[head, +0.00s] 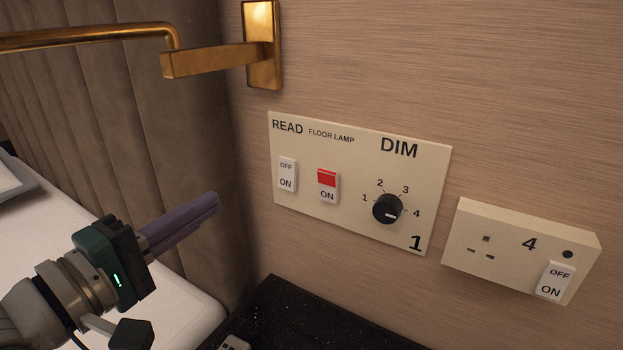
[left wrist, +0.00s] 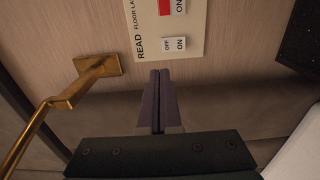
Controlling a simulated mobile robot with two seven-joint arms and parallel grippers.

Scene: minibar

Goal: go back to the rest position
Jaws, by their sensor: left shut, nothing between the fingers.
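My left gripper (head: 212,202) comes in from the left in the head view. Its purple-grey fingers are shut with nothing between them. They point toward the wall panel (head: 330,214) and look apart from it. In the left wrist view the closed fingers (left wrist: 158,75) show below the panel (left wrist: 188,50), near its READ switch (left wrist: 175,44). The panel has the READ switch (head: 288,175), a FLOOR LAMP switch (head: 327,187) with a red upper half, and a black DIM knob (head: 388,208). My right gripper is not in view.
A brass wall bracket (head: 263,45) with a rail stands out above the panel. A socket box (head: 515,250) marked 4 is on the wall at right. A black speckled top (head: 310,325) lies below. A white bed surface (head: 190,310) is at left, beside a padded headboard (head: 190,120).

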